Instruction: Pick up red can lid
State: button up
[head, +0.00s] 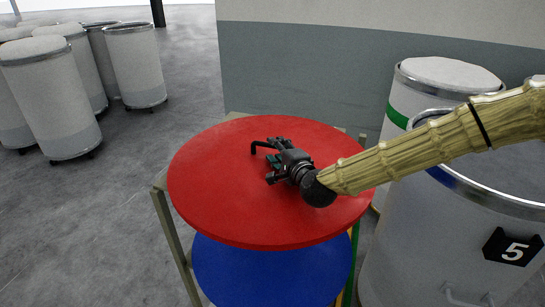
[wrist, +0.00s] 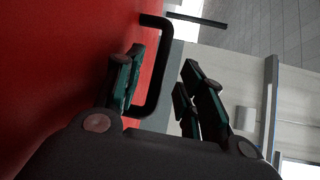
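The red can lid (head: 225,205) is a large round red disc lying flat on the upper level of a stand. Its black bar handle (head: 260,147) rises near the middle, partly hidden by my gripper (head: 274,162). In the wrist view the red lid surface (wrist: 60,60) fills the left side and the handle (wrist: 158,75) stands out from it. My gripper (wrist: 160,65) is open, low over the lid. Its fingers lie on either side of the handle bar in the wrist view, with a visible gap on the right side. Contact with the handle cannot be told.
A blue lid (head: 270,275) lies below the red one on the stand (head: 172,230). A grey can marked 5 (head: 420,265) stands close at right, with a green-banded can (head: 396,105) behind it. A grey wall (head: 300,85) is behind. Several cans (head: 55,100) stand far left; the floor between is clear.

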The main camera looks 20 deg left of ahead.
jog(key=shift+p+x, duration=0.65)
jog(key=shift+x, duration=1.35)
jog(key=shift+s+a, duration=0.1)
grip_shut()
